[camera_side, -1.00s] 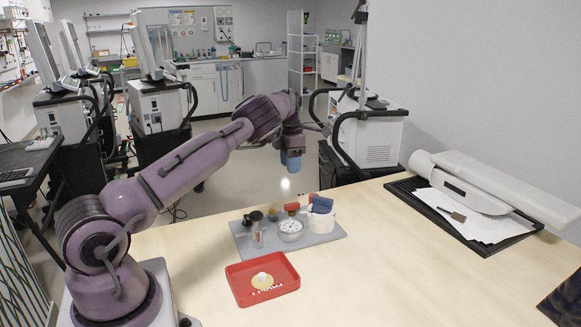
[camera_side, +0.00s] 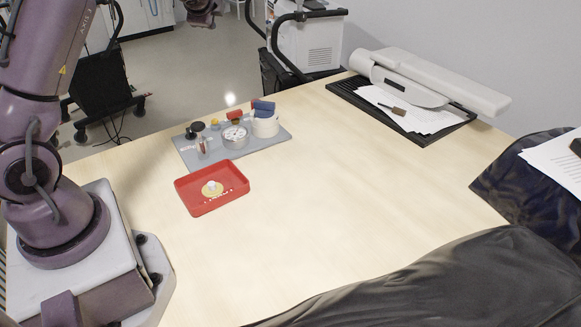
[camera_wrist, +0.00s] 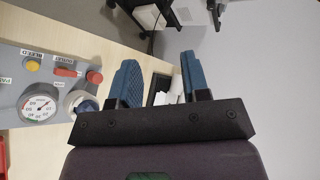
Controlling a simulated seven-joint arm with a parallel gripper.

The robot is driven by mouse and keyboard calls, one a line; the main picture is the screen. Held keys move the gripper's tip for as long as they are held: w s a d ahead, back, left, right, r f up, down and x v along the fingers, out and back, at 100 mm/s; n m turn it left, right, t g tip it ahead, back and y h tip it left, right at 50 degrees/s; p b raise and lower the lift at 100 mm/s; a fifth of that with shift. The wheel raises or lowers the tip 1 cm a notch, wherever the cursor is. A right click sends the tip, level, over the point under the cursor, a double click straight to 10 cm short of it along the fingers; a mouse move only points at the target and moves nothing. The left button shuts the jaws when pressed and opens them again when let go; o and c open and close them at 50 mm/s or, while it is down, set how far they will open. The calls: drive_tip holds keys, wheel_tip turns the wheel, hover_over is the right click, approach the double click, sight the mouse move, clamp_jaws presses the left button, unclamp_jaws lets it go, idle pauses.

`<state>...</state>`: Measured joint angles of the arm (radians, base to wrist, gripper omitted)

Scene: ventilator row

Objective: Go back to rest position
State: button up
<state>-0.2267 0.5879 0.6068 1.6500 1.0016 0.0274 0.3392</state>
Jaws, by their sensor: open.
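My gripper (camera_wrist: 160,65) shows in the wrist view with its two blue fingers spread apart and nothing between them. In the side view the arm rises out of the top left of the picture. Only a purple part of my arm shows at the top edge there, and the fingers are out of the frame. The gripper is clear of the table and touches nothing that I can see.
A grey panel (camera_side: 183,155) with a gauge (camera_side: 235,135), knobs and a blue-topped white cylinder (camera_side: 265,125) lies on the table. A red tray (camera_side: 183,200) holds a round yellowish piece. A printer-like device (camera_side: 430,80) stands behind; dark cloth (camera_side: 410,285) covers the front right.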

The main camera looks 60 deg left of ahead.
drive_tip(key=s+d+r+n+h, duration=0.1)
drive_tip(key=s+d+n+h, duration=0.2)
drive_tip(key=s+d, duration=0.4)
drive_tip(key=s+d+r+n+h, duration=0.2)
drive_tip(key=s+d, duration=0.6)
drive_tip(key=d, duration=1.1)
drive_tip(key=s+d+r+n+h, duration=0.1)
drive_tip(key=s+d+n+h, duration=0.2)
drive_tip(key=s+d, duration=0.4)
drive_tip(key=d+h, duration=0.1)
drive_tip(key=d, duration=0.5)
drive_tip(key=shift+s+d+r+n+g+h, duration=0.15)
drive_tip(key=shift+s+r+n+g+h, duration=0.15)
drive_tip(key=shift+r+g+h, duration=0.1)
